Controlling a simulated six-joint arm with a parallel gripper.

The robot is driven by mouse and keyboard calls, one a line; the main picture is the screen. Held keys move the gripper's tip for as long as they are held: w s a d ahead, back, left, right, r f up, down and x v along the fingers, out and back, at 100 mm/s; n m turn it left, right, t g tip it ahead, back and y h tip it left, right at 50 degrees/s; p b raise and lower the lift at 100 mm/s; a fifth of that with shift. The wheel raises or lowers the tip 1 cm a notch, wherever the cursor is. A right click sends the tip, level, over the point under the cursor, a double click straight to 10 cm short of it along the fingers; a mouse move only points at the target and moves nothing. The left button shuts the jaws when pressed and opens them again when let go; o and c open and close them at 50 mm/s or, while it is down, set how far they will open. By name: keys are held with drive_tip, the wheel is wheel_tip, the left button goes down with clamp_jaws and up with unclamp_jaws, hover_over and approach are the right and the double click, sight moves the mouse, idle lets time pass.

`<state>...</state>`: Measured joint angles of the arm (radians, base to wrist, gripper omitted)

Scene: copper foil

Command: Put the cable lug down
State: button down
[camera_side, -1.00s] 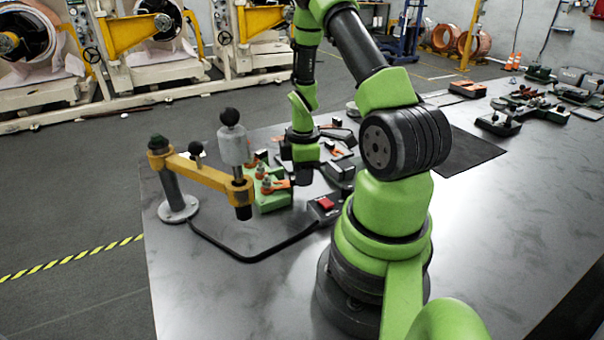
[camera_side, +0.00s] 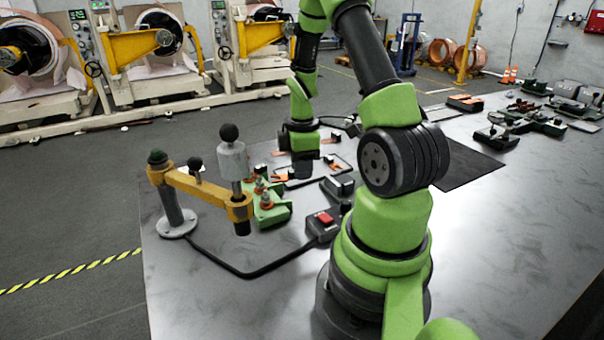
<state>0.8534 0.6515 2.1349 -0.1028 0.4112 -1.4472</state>
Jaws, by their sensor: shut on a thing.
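My gripper (camera_side: 304,170) points down, at the far side of the green terminal block, above the area of the white-outlined layout. Its fingertips are small and dark, and it is shut on the cable lug. A copper-orange piece (camera_side: 281,178) shows just left of the fingertips and appears to be the lug. The layout partly blends with it, so I cannot tell whether it touches the surface. The green block (camera_side: 271,216) with copper-coloured terminals (camera_side: 266,201) stands in front and to the left of my gripper.
A yellow swing arm (camera_side: 200,187) with a grey plunger (camera_side: 231,161) stands left of the block. A box with a red button (camera_side: 322,219) and a dark box (camera_side: 338,187) stand to the right. A black cable (camera_side: 250,274) curves in front. The near tabletop (camera_side: 215,300) is clear.

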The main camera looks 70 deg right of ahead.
drive_tip(key=shift+r, duration=0.65)
drive_tip(key=shift+w, duration=0.1)
drive_tip(key=w+a+r+m, duration=0.2)
drive_tip(key=w+a+r, duration=0.2)
drive_tip(key=w, duration=0.2)
drive_tip(key=w+a+r+m, duration=0.2)
drive_tip(key=w+a+r, duration=0.1)
drive_tip(key=w+a, duration=0.2)
drive_tip(key=w+a+r+m, duration=0.2)
drive_tip(key=w+a+r, duration=0.2)
drive_tip(key=w+a, duration=0.1)
drive_tip(key=shift+w+a+r, duration=0.1)
drive_tip(key=shift+w+r, duration=0.25)
drive_tip(key=shift+w, duration=0.45)
drive_tip(key=s+a, duration=0.5)
drive_tip(key=a, duration=0.1)
drive_tip(key=shift+s+f, duration=0.15)
drive_tip(key=shift+f, duration=0.2)
